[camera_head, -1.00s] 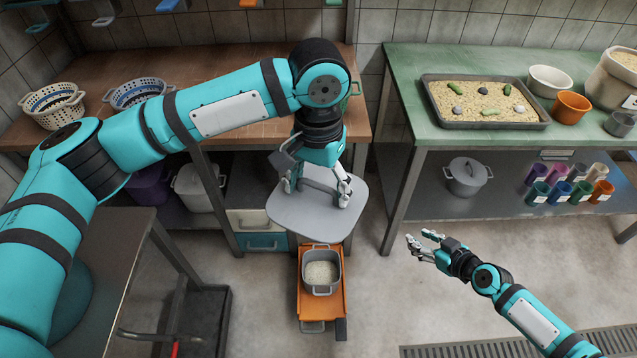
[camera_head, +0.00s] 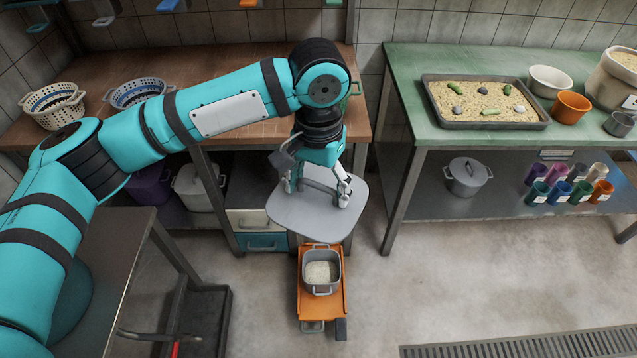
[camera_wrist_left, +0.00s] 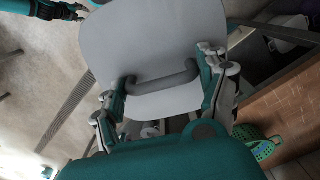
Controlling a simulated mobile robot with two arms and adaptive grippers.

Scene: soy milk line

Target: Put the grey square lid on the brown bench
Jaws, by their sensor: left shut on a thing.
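The grey square lid (camera_head: 308,213) hangs level in the air in front of the brown bench (camera_head: 222,123), above the orange cart. My left gripper (camera_head: 318,190) is shut on the lid's handle from above. In the left wrist view the lid (camera_wrist_left: 150,55) shows its curved dark handle (camera_wrist_left: 163,77) between the fingers of my left gripper (camera_wrist_left: 163,90). The bench top also shows at the right edge of that view (camera_wrist_left: 285,100). My right gripper is not in the head view; part of a teal arm shows at the top left of the wrist view.
Two colanders (camera_head: 55,106) (camera_head: 138,93) stand on the bench's left part. A grey pot (camera_head: 321,271) with pale contents sits on the orange cart (camera_head: 308,306). A green table (camera_head: 408,80) stands to the right. A green basket (camera_wrist_left: 257,146) shows in the wrist view.

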